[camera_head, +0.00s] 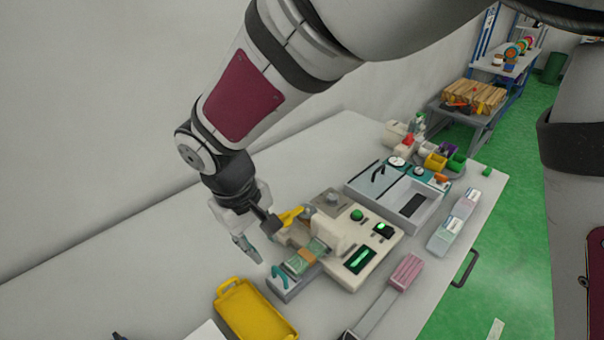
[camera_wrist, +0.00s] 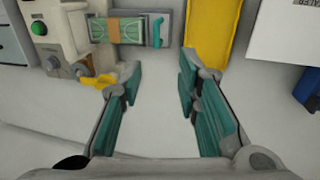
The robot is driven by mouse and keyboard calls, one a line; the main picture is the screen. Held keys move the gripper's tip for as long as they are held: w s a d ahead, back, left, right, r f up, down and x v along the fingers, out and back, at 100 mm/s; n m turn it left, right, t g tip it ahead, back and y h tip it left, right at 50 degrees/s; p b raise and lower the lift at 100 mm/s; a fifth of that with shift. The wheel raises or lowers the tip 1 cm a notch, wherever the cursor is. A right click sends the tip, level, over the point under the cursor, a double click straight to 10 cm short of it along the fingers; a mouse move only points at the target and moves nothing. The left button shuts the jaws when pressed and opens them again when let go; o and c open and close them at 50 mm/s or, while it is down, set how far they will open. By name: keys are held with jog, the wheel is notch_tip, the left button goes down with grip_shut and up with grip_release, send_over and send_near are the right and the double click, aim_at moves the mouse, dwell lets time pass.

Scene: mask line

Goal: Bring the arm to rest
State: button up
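My gripper (camera_head: 258,238) hangs above the white table (camera_head: 120,240), to the left of a beige machine with green lit displays (camera_head: 362,240). In the wrist view my gripper (camera_wrist: 160,95) is open, its two teal-lined fingers wide apart with only bare table between them. Nothing is held. My arm reaches down from the top of the head view.
A yellow tray (camera_head: 226,318) lies in front of the gripper. The machine's yellow lever (camera_head: 291,214) and a tray with a green banded stack (camera_head: 299,263) are close on the right. A grey unit (camera_head: 408,205) and colored bins stand farther back. The table's left is clear.

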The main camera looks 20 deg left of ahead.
jog(key=w+d+r+m+t, duration=0.1)
jog(key=d+r+m, duration=0.2)
jog(key=d+r, duration=0.6)
jog(key=w+d+r+m, duration=0.1)
jog(key=d+r+m, duration=0.3)
jog(key=d, duration=0.9)
jog(key=s+d+r+m+t, duration=0.1)
jog(key=s+d+r+m, duration=0.1)
jog(key=s+d, duration=0.3)
jog(key=s+d+r+m+t+y, duration=0.1)
jog(key=s+d+r+m, duration=0.1)
jog(key=s+d, duration=0.4)
jog(key=d+m, duration=0.1)
jog(key=d, duration=0.3)
jog(key=shift+a, duration=0.1)
